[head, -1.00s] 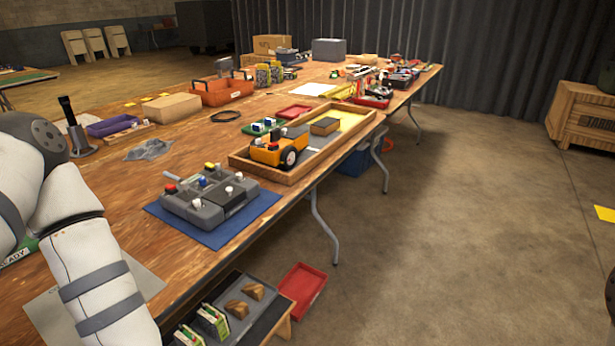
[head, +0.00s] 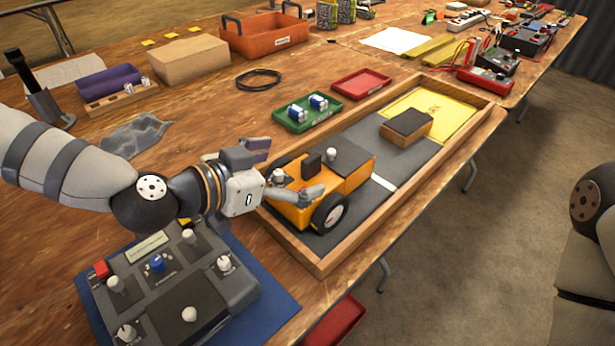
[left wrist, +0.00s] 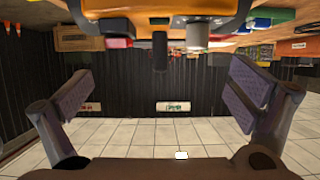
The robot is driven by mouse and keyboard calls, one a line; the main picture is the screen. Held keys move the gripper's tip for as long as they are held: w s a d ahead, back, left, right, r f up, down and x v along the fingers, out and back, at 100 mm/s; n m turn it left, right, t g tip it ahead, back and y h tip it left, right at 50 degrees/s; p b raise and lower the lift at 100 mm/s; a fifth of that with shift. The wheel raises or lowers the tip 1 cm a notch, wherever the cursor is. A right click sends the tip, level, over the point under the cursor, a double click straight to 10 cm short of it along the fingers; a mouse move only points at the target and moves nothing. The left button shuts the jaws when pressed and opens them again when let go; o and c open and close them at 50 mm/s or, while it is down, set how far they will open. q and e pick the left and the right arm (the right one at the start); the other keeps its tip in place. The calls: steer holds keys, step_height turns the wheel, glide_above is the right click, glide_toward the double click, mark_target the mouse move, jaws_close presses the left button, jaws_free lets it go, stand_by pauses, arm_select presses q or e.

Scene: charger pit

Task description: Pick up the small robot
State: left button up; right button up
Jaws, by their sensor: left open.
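The small robot (head: 354,180), an orange box body with dark wheels and a grey top, sits in the near-left part of a wooden-walled tray (head: 322,262). My left gripper (head: 287,170) is at its near-left end, fingers spread. One purple-padded finger shows beyond the robot's left end, and the other overlaps its front side in the picture. In the left wrist view the orange body (left wrist: 155,12) crosses the top edge, above the open, empty fingers (left wrist: 164,82). Contact cannot be told. My right gripper is out of view.
A grey control box (head: 165,290) on a blue mat lies below my left forearm. A green tray (head: 306,116) and a red tray (head: 361,84) stand behind the pit. A brown block (head: 405,129) and yellow pad (head: 432,110) are at the pit's far end.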

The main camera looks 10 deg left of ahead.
mark_target(320, 163)
arm_select(q)
steer(key=b+x, duration=0.1)
steer(key=x, duration=0.7)
steer(key=shift+w+d+f, duration=0.25)
steer(key=shift+f, duration=0.05)
steer(key=c, duration=1.6)
steer(key=shift+r, duration=0.15)
steer(key=shift+c, duration=1.2)
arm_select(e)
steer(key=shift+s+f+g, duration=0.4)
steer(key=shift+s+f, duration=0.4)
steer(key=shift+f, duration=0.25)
